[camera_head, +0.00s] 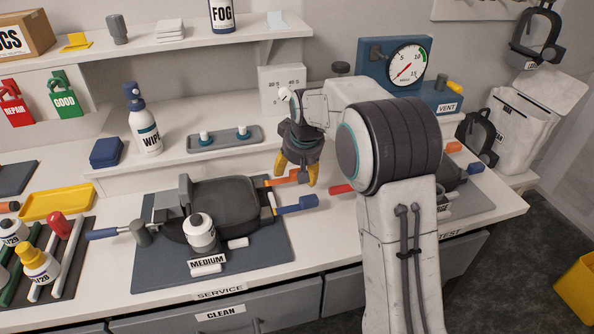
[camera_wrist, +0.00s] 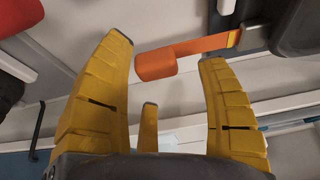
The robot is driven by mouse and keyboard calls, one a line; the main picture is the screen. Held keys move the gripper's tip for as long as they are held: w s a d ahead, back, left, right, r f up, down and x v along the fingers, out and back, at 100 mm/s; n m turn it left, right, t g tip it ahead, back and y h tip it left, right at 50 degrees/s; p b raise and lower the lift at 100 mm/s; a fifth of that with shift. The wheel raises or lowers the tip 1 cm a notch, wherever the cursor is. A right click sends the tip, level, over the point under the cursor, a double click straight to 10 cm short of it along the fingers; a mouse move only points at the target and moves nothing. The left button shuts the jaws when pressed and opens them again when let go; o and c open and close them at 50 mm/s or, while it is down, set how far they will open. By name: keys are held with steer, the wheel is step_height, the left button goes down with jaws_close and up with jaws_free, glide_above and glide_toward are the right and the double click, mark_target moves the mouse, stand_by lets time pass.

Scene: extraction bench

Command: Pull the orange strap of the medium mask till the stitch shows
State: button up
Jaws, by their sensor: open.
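The medium mask (camera_head: 235,196) is dark grey and lies on a blue-grey mat (camera_head: 150,275) by the MEDIUM label (camera_head: 208,261). Its orange strap (camera_head: 279,181) sticks out to the right from the upper corner. My gripper (camera_head: 297,178) is above the strap's outer end, fingers pointing down. In the wrist view the orange strap (camera_wrist: 200,47) ends in a thick orange tab (camera_wrist: 156,65), which lies between the open fingertips as seen. A thin yellow band crosses the strap near the dark mask part. The fingers do not visibly grip the tab.
A blue strap (camera_head: 297,205) sticks out just below the orange one. A white-topped canister (camera_head: 200,231) stands at the mask's lower part. A shelf with a grey tray (camera_head: 225,143) is behind. A gauge box (camera_head: 400,65) stands at the back right.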

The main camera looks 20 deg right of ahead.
steer(key=v, duration=1)
steer(key=shift+s+r, duration=0.1)
steer(key=shift+s, duration=0.05)
steer(key=shift+g, duration=0.7)
steer(key=s+f, duration=0.1)
steer(key=f, duration=0.1)
steer(key=s+f, duration=0.2)
steer(key=f, duration=0.1)
steer(key=shift+s+f, duration=0.3)
steer(key=shift+s, duration=0.1)
steer(key=shift+g, duration=0.8)
steer(key=s+f, duration=0.1)
steer(key=s, duration=0.1)
steer(key=s+f, duration=0.1)
steer(key=s, duration=0.1)
steer(key=s+f, duration=0.1)
steer(key=s, duration=0.2)
steer(key=s+r+t+p, duration=0.1)
steer(key=s+r, duration=0.1)
steer(key=s, duration=0.7)
steer(key=s+r+t+p, duration=0.1)
steer(key=s+r+p, duration=0.1)
steer(key=s, duration=0.8)
steer(key=shift+v, duration=0.85)
